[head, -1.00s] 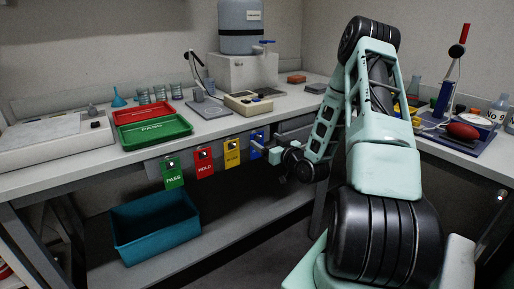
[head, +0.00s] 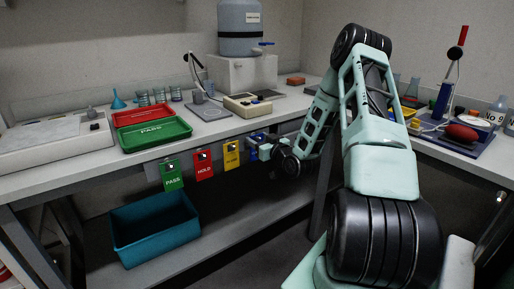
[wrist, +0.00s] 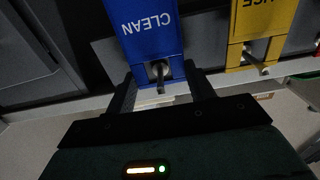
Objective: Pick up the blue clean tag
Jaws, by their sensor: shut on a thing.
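The blue CLEAN tag (wrist: 148,32) is upside down in the wrist view, its holed end towards my gripper (wrist: 161,88). The two dark fingers are shut on that end, one at each side. A metal peg (wrist: 161,69) shows at the tag's hole. In the head view the blue tag (head: 252,152) is a small patch at the right end of the tag row, and my gripper (head: 259,142) reaches it from the right, partly covering it.
Yellow (head: 232,154), red (head: 205,164) and green (head: 172,175) tags hang from the bench front to the left. The yellow tag's peg (wrist: 256,62) is close beside my gripper. A teal bin (head: 155,228) sits on the lower shelf. The bench edge lies just above.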

